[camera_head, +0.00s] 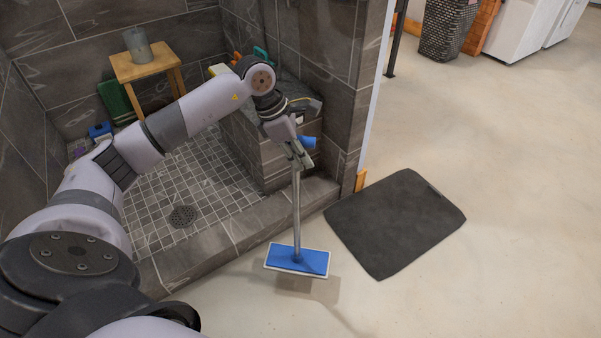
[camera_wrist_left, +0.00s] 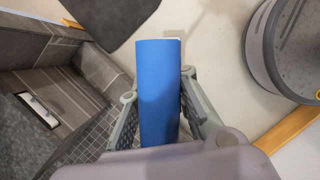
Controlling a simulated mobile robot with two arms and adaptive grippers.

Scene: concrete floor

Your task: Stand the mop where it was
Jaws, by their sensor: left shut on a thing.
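The mop has a grey pole (camera_head: 297,205), a flat blue and white head (camera_head: 298,259) and a blue grip (camera_head: 307,142) at its top. It is upright in front of the shower curb, and a shadow shows below its head. My left gripper (camera_head: 299,158) is shut on the mop near the top of the pole. In the left wrist view the blue grip (camera_wrist_left: 158,90) stands between the two fingers of the gripper (camera_wrist_left: 160,110). The fingertips are partly hidden there by the grip. My right gripper is out of view.
A dark mat (camera_head: 395,222) lies right of the mop. The raised curb (camera_head: 235,232) borders the tiled shower, where a wooden stool (camera_head: 146,68) carries a grey container (camera_head: 138,45). A woven basket (camera_head: 447,28) stands at the back. The floor right of the mat is clear.

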